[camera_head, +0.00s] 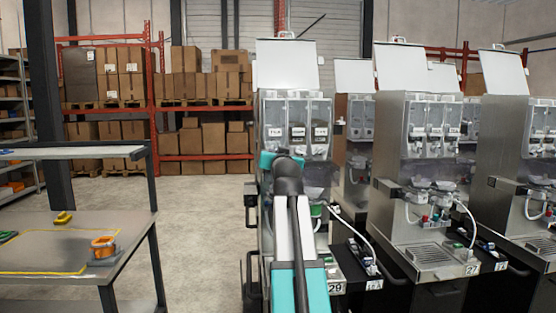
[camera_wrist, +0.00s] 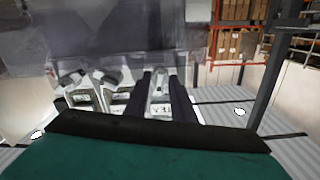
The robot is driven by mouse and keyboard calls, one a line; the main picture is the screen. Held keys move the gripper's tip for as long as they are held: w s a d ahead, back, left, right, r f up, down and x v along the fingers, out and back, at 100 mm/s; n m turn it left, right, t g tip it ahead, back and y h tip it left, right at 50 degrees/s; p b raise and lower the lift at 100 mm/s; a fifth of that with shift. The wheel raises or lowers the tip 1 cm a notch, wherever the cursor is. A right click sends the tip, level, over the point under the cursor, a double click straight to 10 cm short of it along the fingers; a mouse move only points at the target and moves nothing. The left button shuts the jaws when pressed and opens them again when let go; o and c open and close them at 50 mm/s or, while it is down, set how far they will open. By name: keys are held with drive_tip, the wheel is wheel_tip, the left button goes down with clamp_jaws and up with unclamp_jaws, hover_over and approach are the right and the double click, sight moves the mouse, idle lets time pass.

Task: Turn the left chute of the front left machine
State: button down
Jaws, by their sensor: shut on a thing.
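The front left machine (camera_head: 296,110) stands in the head view behind my arm, its lid raised and several clear canisters across its upper front. The wrist view is upside down. In it my gripper (camera_wrist: 162,82) has its two dark fingers on either side of a pale grey chute (camera_wrist: 159,88), shut on it. This chute is the rightmost in that picture. Two other chutes show to its left, a middle chute (camera_wrist: 106,79) and a far one (camera_wrist: 70,80). How far the held chute is turned, I cannot tell.
Another machine (camera_head: 420,145), labelled 27, stands to the right, with more beyond it. Red racks of boxes (camera_head: 205,88) line the back. The floor (camera_head: 190,205) between bench and machines is clear.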

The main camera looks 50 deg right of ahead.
drive_tip(key=shift+f+n+b, duration=0.1)
drive_tip(key=shift+n+b, duration=0.25)
drive_tip(key=shift+n, duration=0.75)
drive_tip(key=c, duration=1.8)
unclamp_jaws()
drive_tip(key=shift+c, duration=0.2)
drive_tip(key=shift+s, duration=0.1)
drive_tip(key=b+v, duration=0.1)
drive_tip(key=v, duration=1.2)
drive_tip(key=shift+s+a, duration=0.2)
